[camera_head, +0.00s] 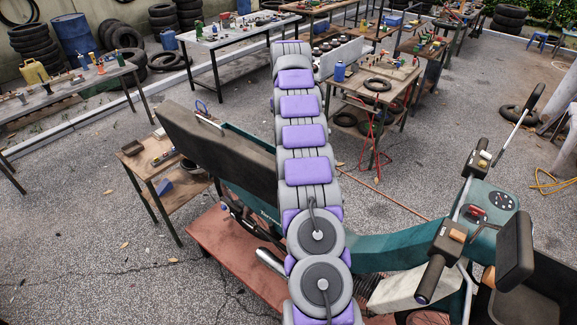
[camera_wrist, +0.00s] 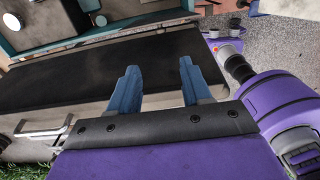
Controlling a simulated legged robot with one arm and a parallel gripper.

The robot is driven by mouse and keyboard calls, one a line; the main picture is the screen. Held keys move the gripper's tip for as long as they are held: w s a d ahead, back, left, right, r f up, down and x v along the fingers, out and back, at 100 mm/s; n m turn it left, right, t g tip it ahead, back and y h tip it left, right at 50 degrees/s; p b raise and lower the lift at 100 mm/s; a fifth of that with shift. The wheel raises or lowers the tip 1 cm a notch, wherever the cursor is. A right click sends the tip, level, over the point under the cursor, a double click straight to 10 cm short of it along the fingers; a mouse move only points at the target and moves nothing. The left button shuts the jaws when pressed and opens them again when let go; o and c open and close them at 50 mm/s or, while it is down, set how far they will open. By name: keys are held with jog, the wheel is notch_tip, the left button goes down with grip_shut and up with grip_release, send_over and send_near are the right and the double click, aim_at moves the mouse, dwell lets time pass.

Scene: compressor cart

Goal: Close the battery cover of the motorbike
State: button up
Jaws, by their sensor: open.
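The motorbike is teal, and its body (camera_head: 385,247) stands in the head view at lower right, partly hidden by my arm. The battery cover (camera_head: 210,145), a long dark seat-like panel, stands raised and tilted at the left of my arm. In the wrist view the dark panel (camera_wrist: 70,80) fills the middle, with a teal-edged light part of the bike (camera_wrist: 45,22) beyond it. My gripper (camera_wrist: 158,78) is open and empty, its two blue fingers spread in front of the panel. I cannot tell whether they touch it. The gripper itself is hidden in the head view.
The bike stands on a reddish platform (camera_head: 215,235). A small low table (camera_head: 160,165) with tools is close to the cover's left. A cluttered workbench (camera_head: 365,85) with a tyre stands behind, and another table (camera_head: 60,95) is at far left. Open ground lies at lower left.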

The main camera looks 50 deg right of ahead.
notch_tip(320, 180, down, 16)
jog(key=shift+f+p, duration=0.25)
jog(key=shift+p, duration=0.5)
jog(key=shift+d+f, duration=0.15)
jog(key=shift+f, duration=0.35)
jog(key=shift+a+r, duration=0.1)
jog(key=shift+a, duration=0.2)
jog(key=shift+c, duration=1.3)
jog(key=shift+d, duration=0.1)
grip_shut()
